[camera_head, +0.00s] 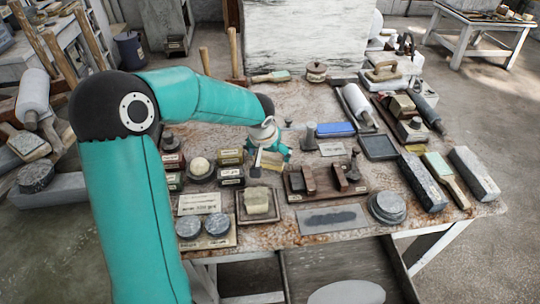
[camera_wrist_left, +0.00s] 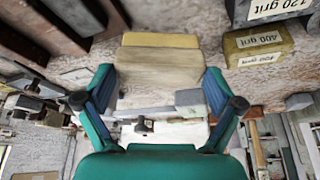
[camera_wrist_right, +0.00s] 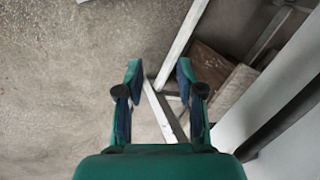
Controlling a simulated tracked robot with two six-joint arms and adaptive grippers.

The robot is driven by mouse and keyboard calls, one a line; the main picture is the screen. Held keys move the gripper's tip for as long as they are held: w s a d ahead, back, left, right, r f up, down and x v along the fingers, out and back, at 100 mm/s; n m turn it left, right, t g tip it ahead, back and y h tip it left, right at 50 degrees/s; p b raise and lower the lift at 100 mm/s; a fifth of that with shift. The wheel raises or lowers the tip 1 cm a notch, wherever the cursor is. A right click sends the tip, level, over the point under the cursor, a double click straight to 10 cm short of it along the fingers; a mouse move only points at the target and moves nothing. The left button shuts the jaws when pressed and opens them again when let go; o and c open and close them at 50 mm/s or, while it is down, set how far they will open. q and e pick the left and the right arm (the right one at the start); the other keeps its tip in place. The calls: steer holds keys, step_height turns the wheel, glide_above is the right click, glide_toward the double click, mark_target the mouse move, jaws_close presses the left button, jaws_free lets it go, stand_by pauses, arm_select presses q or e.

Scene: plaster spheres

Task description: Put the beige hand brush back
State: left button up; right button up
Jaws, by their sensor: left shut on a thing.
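The beige hand brush (camera_wrist_left: 160,65) shows in the left wrist view as a blocky piece with a tan upper part and a greyer lower part. My left gripper (camera_wrist_left: 160,90) is shut on it, with one finger on each side. In the head view my left gripper (camera_head: 268,150) is over the middle of the table, and the brush (camera_head: 268,162) shows partly below its fingers. I cannot tell whether the brush touches the table. My right gripper (camera_wrist_right: 160,75) is open and empty above the floor in the right wrist view; it is not in the head view.
Labelled grit blocks (camera_head: 230,157) stand left of the brush. A small tray (camera_head: 246,217) with a beige block is in front, beside a wooden board (camera_head: 300,196) with dark pieces. A blue block (camera_head: 336,129) and a dark tray (camera_head: 366,147) lie to the right.

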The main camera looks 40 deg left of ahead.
arm_select(q)
steer(key=shift+f, duration=0.4)
steer(key=shift+f+b, duration=0.55)
steer(key=shift+b, duration=0.3)
steer(key=o, duration=0.7)
steer(key=shift+r, duration=0.15)
